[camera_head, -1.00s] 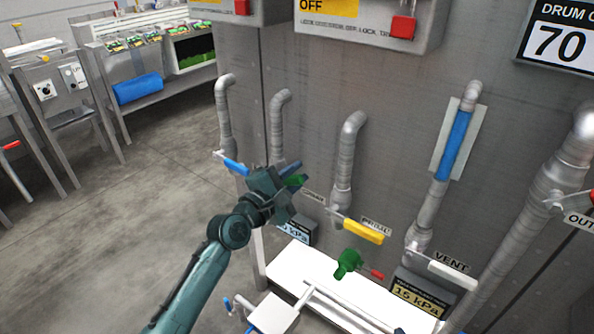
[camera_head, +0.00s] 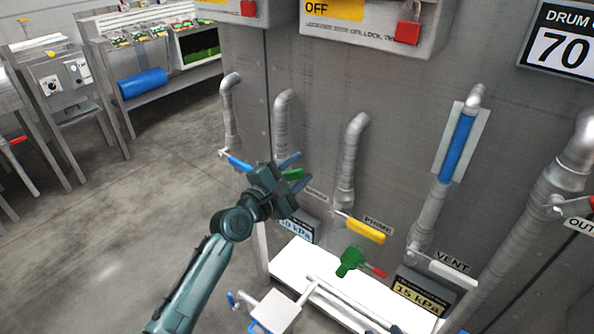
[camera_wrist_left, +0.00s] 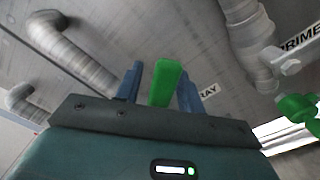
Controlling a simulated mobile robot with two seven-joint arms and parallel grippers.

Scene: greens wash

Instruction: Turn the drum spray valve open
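The drum spray valve's green handle (camera_head: 293,174) sits on the pipe at the machine's wall, partly hidden by my left gripper (camera_head: 292,173). In the left wrist view the green handle (camera_wrist_left: 165,83) stands between the two blue fingers of my left gripper (camera_wrist_left: 159,86). Narrow gaps show on both sides of the handle, so the fingers are open around it. A label ending in "RAY" (camera_wrist_left: 209,91) is partly hidden behind the right finger. My right gripper does not show.
Close by are a blue handle (camera_head: 238,162) to the left, the yellow prime handle (camera_head: 365,231) to the right, and the white vent handle (camera_head: 452,275). A green valve with a red tip (camera_head: 349,262) lies below. Open floor (camera_head: 150,210) is at left.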

